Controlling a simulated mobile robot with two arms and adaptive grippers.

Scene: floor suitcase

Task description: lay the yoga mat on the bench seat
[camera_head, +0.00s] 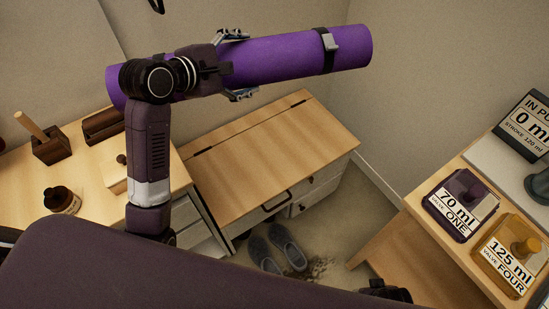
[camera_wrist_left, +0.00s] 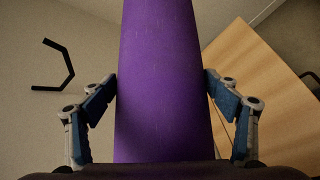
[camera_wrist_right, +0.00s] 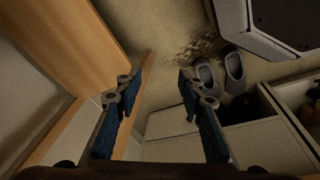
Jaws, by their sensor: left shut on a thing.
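The purple rolled yoga mat (camera_head: 290,54) is held up in the air above the far edge of the bench. A dark strap with a grey buckle goes around its right part. My left gripper (camera_head: 237,66) is shut around the mat left of its middle; the fingers press both sides in the left wrist view, where the mat (camera_wrist_left: 158,90) fills the middle. The bench seat (camera_head: 270,150) is a light wooden top with a dark handle at its front, and it is bare. My right gripper (camera_wrist_right: 160,75) is open and empty, over the floor.
Grey shoes (camera_head: 278,246) lie on the floor in front. A right-hand table holds valve blocks (camera_head: 462,204). A black wall hook (camera_wrist_left: 55,70) shows in the left wrist view.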

